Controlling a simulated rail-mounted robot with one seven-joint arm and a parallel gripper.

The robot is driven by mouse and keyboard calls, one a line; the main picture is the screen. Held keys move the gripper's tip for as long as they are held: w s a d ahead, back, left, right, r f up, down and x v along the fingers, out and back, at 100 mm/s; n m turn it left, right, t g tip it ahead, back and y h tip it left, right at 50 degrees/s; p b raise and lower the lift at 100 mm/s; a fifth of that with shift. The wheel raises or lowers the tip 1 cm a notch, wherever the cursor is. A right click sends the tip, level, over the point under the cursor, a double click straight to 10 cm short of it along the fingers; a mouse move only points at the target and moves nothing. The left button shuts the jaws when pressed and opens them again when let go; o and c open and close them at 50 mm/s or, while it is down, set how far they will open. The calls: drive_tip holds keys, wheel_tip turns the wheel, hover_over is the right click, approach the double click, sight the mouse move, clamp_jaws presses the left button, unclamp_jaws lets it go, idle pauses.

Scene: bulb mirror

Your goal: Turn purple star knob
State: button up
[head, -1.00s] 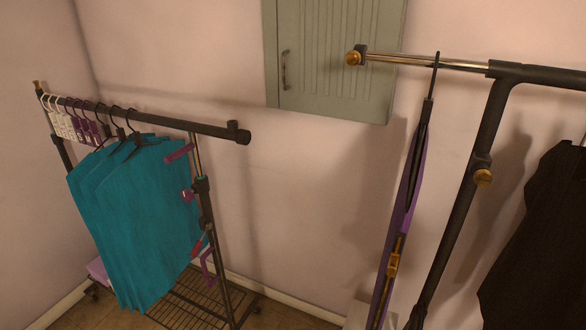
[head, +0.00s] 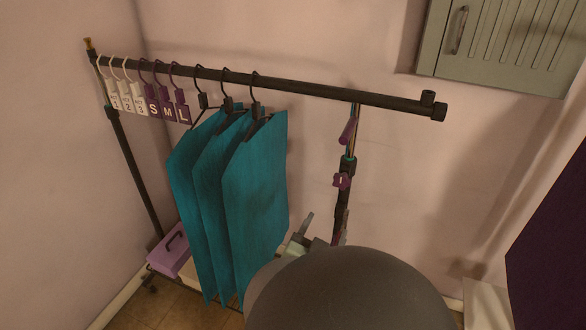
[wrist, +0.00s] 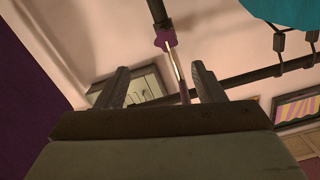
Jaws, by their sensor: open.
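In the wrist view the purple knob (wrist: 166,38) shows on the dark post, beyond and between the two finger tips. My gripper (wrist: 160,70) is open and empty, with the knob apart from the fingers. In the head view my rounded dark arm link covers the bottom centre and hides most of the gripper; a finger (head: 307,224) shows below and left of the knob.
Teal garments (head: 255,175) hang left of the post. White and purple tags (head: 140,100) hang further left. A green cabinet (head: 500,45) is on the wall, and a dark purple panel (head: 550,230) is at right. Wall space right of the post is clear.

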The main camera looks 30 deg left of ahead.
sight(340, 183)
drive_tip(key=w+a+p, duration=0.1)
drive_tip(key=w, duration=1)
drive_tip(key=w+a+p, duration=0.1)
drive_tip(key=w, duration=0.4)
drive_tip(key=shift+w+a+r+p, duration=0.25)
drive_tip(key=shift+w+a+p, duration=0.05)
drive_tip(key=shift+w+a, duration=0.05)
drive_tip(key=c, duration=1)
